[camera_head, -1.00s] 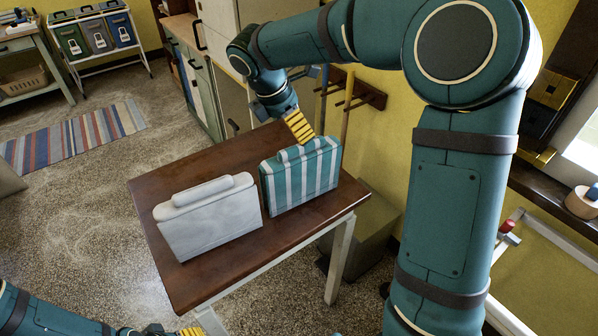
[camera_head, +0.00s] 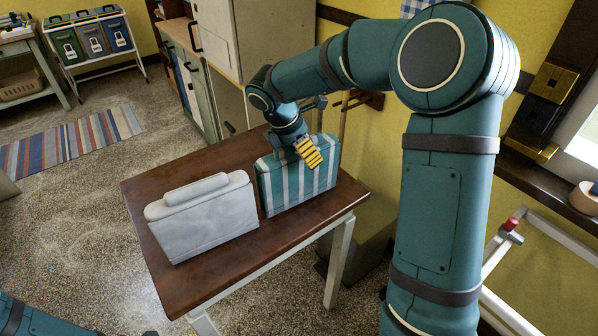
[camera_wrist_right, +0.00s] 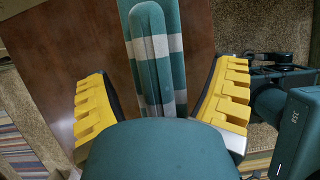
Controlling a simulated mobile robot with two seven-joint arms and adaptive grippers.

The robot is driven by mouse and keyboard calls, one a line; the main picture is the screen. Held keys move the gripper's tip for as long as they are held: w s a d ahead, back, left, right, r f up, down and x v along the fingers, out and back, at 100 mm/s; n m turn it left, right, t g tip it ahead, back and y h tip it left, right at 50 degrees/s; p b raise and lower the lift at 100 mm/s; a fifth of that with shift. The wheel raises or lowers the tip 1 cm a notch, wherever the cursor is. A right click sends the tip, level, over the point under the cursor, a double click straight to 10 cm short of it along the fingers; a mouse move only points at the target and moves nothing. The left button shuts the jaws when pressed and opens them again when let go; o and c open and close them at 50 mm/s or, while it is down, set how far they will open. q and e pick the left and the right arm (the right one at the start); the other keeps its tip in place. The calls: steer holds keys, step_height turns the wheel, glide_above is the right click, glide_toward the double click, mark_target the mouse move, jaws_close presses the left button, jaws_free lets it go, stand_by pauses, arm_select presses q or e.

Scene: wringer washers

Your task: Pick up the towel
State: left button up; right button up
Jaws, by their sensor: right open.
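A teal-and-white striped folded towel (camera_head: 300,190) stands upright on the right part of a brown table. A plain pale grey folded towel (camera_head: 205,225) stands to its left. My right gripper (camera_head: 308,153) is at the striped towel's top edge, pointing down. In the right wrist view the striped towel (camera_wrist_right: 150,45) shows its raised top fold between the open yellow fingers of my right gripper (camera_wrist_right: 163,85), with a gap on each side. The gripper's palm hides the towel's near end.
The brown wooden table (camera_head: 285,238) has bare top around both towels. A yellow wall and a low cabinet stand close behind it on the right. A striped rug (camera_head: 70,140) and open speckled floor lie to the left.

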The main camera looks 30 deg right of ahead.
steer(key=shift+f, duration=0.2)
stand_by(0.6)
steer(key=c, duration=1.4)
